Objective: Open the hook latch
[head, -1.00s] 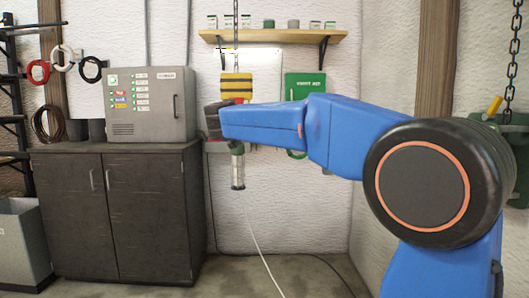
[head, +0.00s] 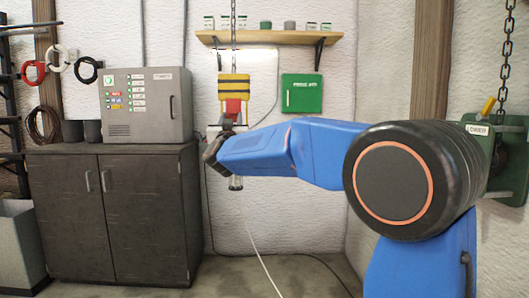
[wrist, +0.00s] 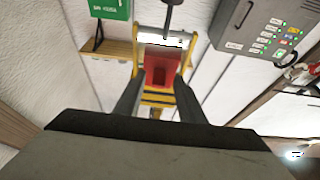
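A hook block with yellow and black stripes (head: 235,88) hangs from a chain at the middle left of the head view, with a red part (head: 234,108) below its stripes. In the wrist view, which looks upside down, the stripes (wrist: 160,98) and the red part (wrist: 158,72) lie between my finger silhouettes. My gripper (head: 222,131) is just below the red part in the head view. In the wrist view its two dark fingers (wrist: 159,76) stand apart. I cannot tell whether they touch anything. The latch is not clearly distinguishable; my wrist hides part of the hook area.
A grey control box (head: 145,105) stands on a dark cabinet (head: 115,220) at left. A wooden shelf (head: 270,38) and a green case (head: 301,94) are on the wall behind. A pale cable (head: 252,235) hangs down to the floor. A chain (head: 507,60) hangs at far right.

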